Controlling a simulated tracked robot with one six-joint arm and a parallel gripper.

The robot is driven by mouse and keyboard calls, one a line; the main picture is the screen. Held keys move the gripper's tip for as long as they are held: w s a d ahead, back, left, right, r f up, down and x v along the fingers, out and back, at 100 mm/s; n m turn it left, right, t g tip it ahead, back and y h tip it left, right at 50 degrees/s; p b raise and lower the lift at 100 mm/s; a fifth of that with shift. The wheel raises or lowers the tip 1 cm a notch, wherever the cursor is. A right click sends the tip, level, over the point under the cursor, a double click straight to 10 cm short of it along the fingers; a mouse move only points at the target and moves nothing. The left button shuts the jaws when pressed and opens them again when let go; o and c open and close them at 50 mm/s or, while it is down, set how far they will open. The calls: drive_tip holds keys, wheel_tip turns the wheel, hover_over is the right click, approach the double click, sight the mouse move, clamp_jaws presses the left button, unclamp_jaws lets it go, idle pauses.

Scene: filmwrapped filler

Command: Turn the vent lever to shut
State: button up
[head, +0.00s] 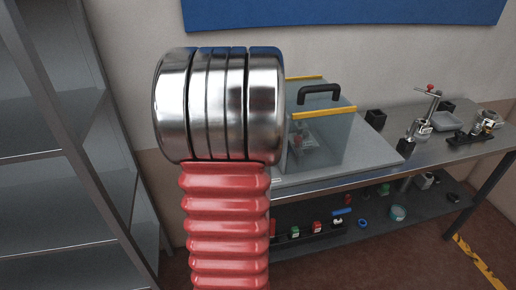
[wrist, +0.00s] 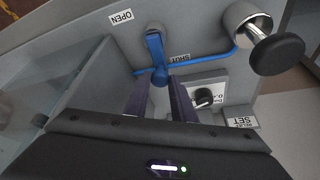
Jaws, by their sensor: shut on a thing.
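The blue vent lever (wrist: 155,48) is in the upper middle of the wrist view, on a grey panel. An OPEN label (wrist: 120,17) is at its upper left and a SHUT label (wrist: 180,59) is just to its right. My gripper (wrist: 160,84) reaches up from below, with its two dark fingers on either side of the lever's lower end. It is shut on the lever; the exact contact is partly hidden. The lever and my gripper cannot be made out in the head view.
In the wrist view, a black knob on a metal stem (wrist: 276,50) sticks out at the right, and a small dial (wrist: 204,97) is close right of the fingers. The head view shows a bench (head: 450,143) with a clear yellow-edged enclosure (head: 345,140) and grey shelving (head: 50,190) at left.

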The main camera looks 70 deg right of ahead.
drive_tip(key=shift+a+f+n, duration=0.15)
drive_tip(key=shift+a+n, duration=0.05)
drive_tip(key=shift+n, duration=0.1)
idle(0.4)
drive_tip(key=o, duration=1)
drive_tip(key=shift+d, duration=0.1)
drive_tip(key=shift+r, duration=0.2)
drive_tip(key=v, duration=1.3)
drive_tip(key=shift+s+r, duration=0.2)
drive_tip(key=shift+r, duration=0.05)
drive_tip(key=shift+w, duration=0.1)
